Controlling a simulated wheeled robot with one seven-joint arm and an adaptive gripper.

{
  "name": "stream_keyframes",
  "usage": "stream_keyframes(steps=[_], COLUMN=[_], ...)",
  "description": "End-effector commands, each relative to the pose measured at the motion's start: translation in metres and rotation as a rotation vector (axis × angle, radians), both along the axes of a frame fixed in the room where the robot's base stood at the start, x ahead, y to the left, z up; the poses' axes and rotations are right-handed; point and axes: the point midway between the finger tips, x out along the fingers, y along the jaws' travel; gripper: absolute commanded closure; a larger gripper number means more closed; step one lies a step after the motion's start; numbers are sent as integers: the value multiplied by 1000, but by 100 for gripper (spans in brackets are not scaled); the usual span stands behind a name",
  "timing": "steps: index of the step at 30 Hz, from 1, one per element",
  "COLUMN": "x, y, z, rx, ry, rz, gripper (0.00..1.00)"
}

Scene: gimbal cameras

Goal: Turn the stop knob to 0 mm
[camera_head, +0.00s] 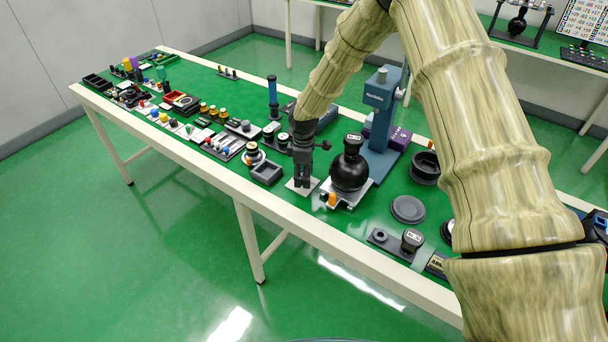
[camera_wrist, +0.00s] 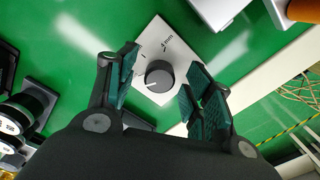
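The stop knob (camera_wrist: 159,77) is a round dark grey knob on a light square plate (camera_wrist: 152,37). A white line on the knob points toward the lower left in the wrist view. Print on the plate above the knob seems to read "4 mm", with a small tick to its left; I cannot make out a 0 mark. My gripper (camera_wrist: 163,72) is open, with one green-padded finger on each side of the knob and gaps showing. In the head view my gripper (camera_head: 302,184) points down over the plate (camera_head: 291,186) and hides the knob.
A black ball-shaped device (camera_head: 350,172) stands close right of my gripper. A blue-grey column stand (camera_head: 381,95) is behind it. A grey tray (camera_head: 267,172) lies to the left, with many small parts beyond. The table's front edge (camera_head: 270,205) is near.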

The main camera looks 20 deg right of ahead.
Motion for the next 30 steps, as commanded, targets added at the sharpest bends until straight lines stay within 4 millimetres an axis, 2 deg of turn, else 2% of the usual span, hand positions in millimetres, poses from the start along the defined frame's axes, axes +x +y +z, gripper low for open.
stream_keyframes(steps=[6,10,24,30], x=[0,1,1,0], y=[1,0,0,-1], z=[2,13,92,113], rx=[0,1,1,0], ry=[-1,-3,-3,-1], rz=[0,0,0,0], gripper=[49,49,49,49])
